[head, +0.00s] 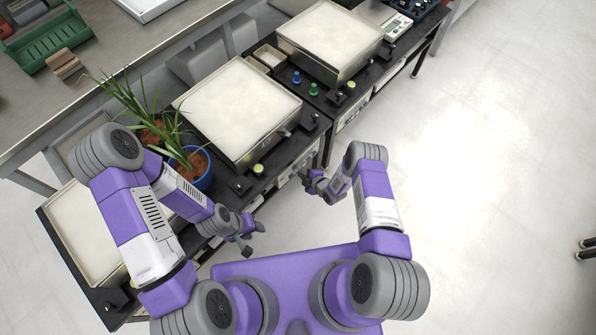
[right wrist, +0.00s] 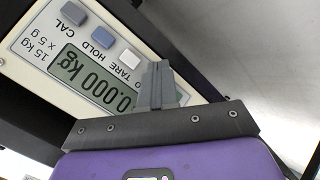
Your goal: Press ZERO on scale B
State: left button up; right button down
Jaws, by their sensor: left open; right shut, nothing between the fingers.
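The right wrist view shows a scale's front panel, upside down. Its display (right wrist: 92,80) reads 0.000 kg. Beside it are a grey-blue button (right wrist: 74,12), a blue button (right wrist: 103,37) and a white button (right wrist: 130,57), with labels CAL, HOLD and TARE. No ZERO label shows; my fingers hide part of the panel. My right gripper (right wrist: 160,85) is shut and empty in front of the panel; contact cannot be told. In the head view it (head: 316,183) is by the front of the middle scale (head: 238,105). My left gripper (head: 246,238) is open and empty. No scale letter is readable.
A blue pot (head: 203,180) with a leafy plant stands left of the middle scale. Another scale (head: 328,40) stands behind, with a blue piece (head: 297,77) and a green piece (head: 314,88) beside it. A further scale (head: 75,215) is at the left.

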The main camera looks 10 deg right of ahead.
dwell(0.4)
jog(key=shift+s+d, duration=0.45)
jog(key=shift+s, duration=0.2)
jog(key=shift+p, duration=0.3)
jog(key=s+d, duration=0.1)
jog(key=s, duration=0.1)
jog(key=s+d+p, duration=0.1)
jog(key=s+d, duration=0.1)
jog(key=shift+r, duration=0.1)
dwell(0.7)
